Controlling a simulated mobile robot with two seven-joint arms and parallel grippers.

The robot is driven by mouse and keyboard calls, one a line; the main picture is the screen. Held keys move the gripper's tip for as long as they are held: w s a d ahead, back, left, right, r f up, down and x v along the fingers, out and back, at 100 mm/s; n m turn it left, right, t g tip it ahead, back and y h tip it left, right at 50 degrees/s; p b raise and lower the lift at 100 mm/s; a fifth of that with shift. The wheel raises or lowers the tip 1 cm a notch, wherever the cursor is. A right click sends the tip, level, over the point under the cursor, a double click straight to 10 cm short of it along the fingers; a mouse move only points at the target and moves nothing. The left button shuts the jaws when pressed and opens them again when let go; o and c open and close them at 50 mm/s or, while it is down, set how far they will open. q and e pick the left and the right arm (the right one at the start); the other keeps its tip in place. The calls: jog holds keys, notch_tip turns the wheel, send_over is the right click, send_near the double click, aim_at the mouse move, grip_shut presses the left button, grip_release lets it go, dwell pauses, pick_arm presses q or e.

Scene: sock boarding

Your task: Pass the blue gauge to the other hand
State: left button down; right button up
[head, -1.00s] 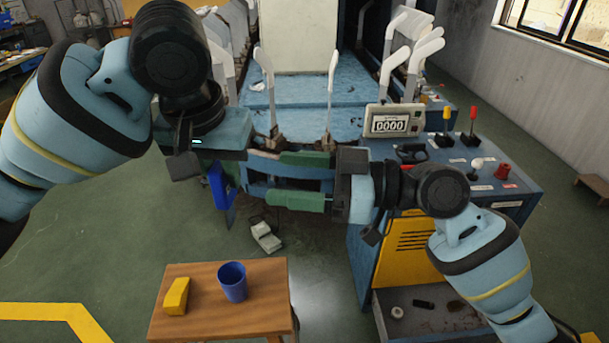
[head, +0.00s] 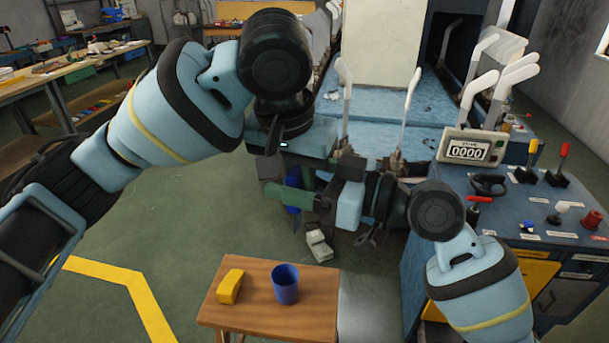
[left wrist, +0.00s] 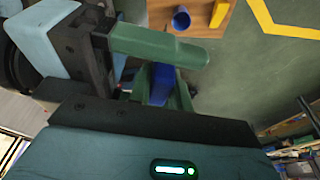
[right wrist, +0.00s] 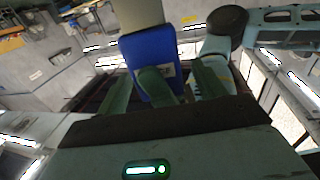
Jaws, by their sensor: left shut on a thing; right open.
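The blue gauge (head: 292,209) hangs below my left gripper (head: 291,176), which is shut on it. In the left wrist view the gauge (left wrist: 162,84) shows between the green fingers. My right gripper (head: 284,190) comes in from the right and is open, its green finger crossing in front of the gauge. In the right wrist view the gauge (right wrist: 150,48) has a small pale label and stands between the spread green fingers, with another green finger against its face. Whether the right fingers touch it, I cannot tell. The gauge is partly hidden in the head view.
A wooden stool (head: 262,316) below holds a yellow block (head: 230,286) and a blue cup (head: 285,284). A control panel with a counter (head: 466,150) and levers stands at right. The blue machine bed (head: 385,125) lies behind the grippers. A grey object (head: 318,246) lies on the floor.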

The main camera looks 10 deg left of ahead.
jog(key=c, duration=0.9)
pick_arm(q)
jog(key=c, duration=1.2)
grip_release()
pick_arm(e)
jog(key=shift+c, duration=1)
pick_arm(q)
jog(key=shift+r, duration=0.15)
jog(key=v, duration=1.1)
jog(key=shift+r, duration=0.35)
jog(key=shift+s, duration=0.15)
